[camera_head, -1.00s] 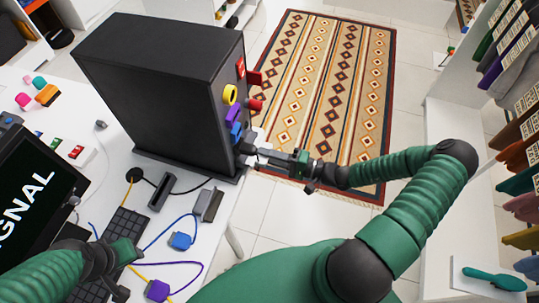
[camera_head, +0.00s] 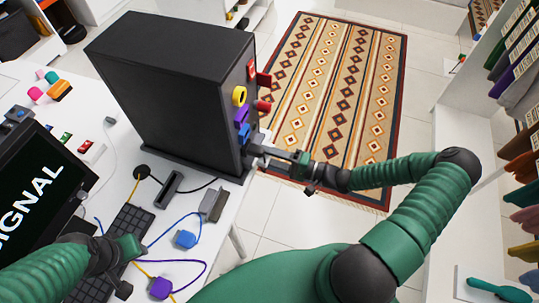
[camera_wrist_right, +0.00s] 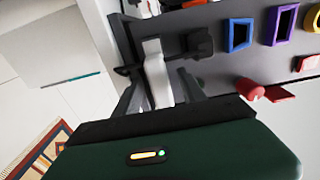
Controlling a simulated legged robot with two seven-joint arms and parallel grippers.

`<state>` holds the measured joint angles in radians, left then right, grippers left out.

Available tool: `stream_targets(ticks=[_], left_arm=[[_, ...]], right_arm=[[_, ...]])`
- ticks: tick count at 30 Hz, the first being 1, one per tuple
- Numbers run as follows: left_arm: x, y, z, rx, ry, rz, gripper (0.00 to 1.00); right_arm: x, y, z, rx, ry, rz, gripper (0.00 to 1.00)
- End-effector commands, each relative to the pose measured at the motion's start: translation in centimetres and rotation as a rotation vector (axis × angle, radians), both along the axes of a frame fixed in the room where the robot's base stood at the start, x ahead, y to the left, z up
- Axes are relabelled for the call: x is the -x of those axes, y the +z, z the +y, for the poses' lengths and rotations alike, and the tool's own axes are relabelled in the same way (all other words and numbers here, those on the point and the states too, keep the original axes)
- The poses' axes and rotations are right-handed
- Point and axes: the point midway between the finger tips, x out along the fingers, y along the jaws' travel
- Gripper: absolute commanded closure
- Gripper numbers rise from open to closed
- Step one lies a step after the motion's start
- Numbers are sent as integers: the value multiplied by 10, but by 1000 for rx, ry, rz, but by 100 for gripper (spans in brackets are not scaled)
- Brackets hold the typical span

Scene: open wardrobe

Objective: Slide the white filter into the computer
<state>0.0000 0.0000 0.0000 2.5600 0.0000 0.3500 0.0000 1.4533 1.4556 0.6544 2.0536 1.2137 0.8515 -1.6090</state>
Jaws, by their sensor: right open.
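The black computer (camera_head: 165,90) stands upright on the white table, its port side facing right. The white filter (camera_wrist_right: 156,75) is between the fingers of my right gripper (camera_wrist_right: 158,62) in the right wrist view, its far end at the computer's side. How far it sits inside the computer I cannot tell. My right gripper (camera_head: 262,153) is open around the filter, low on the computer's port side in the head view, where the filter is mostly hidden. My left gripper (camera_head: 125,262) is low over the keyboard (camera_head: 122,222), away from the computer; its fingers are unclear.
Yellow (camera_head: 239,96), purple (camera_head: 242,115) and blue (camera_head: 244,133) frames and a red knob (camera_head: 262,106) stick out above my right gripper. Cables with blue (camera_head: 186,239) and purple (camera_head: 161,288) plugs lie on the table. A monitor (camera_head: 35,190) stands left.

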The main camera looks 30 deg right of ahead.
Motion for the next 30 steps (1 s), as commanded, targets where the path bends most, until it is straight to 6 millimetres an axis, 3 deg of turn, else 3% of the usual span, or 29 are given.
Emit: stream_targets(ticks=[11,14,24,30], left_arm=[[0,-2,0,0,0,0,64],[0,-6,0,0,0,0,64],[0,-24,0,0,0,0,64],[0,-29,0,0,0,0,64]], right_arm=[[5,-1,-5,1,-1,1,52],[19,-3,-17,3,-3,1,52],[94,-5,-81,3,-5,2,52],[123,-3,-104,2,-2,2,52]])
